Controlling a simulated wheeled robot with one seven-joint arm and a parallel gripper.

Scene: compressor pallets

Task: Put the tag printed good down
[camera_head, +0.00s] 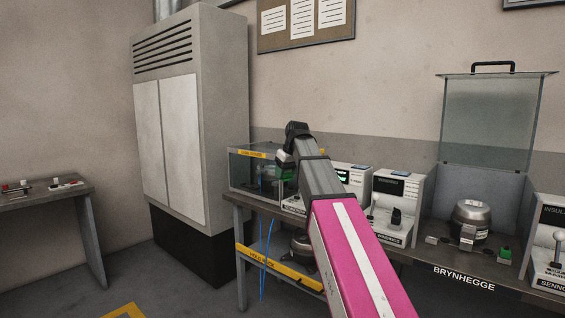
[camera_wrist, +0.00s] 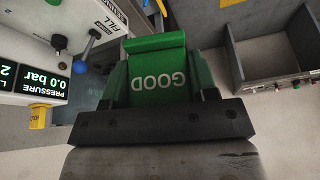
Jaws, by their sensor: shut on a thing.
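The green tag printed GOOD (camera_wrist: 158,75) is between the fingers of my gripper (camera_wrist: 160,90) in the wrist view. Its lettering appears upside down there. My gripper is shut on the tag and holds it in front of the machines. In the head view my gripper (camera_head: 286,168) is at the far end of my arm, near the left end of the bench (camera_head: 240,200). My arm hides part of the bench behind it, and the tag shows only as a small green patch.
A clear box with a yellow label (camera_head: 252,155) stands at the bench's left end. White test machines (camera_head: 398,190) stand along the bench. A compressor (camera_head: 472,222) stands under a raised clear guard (camera_head: 490,120), beside a green block (camera_head: 504,256). A grey tray (camera_wrist: 275,60) shows in the wrist view.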

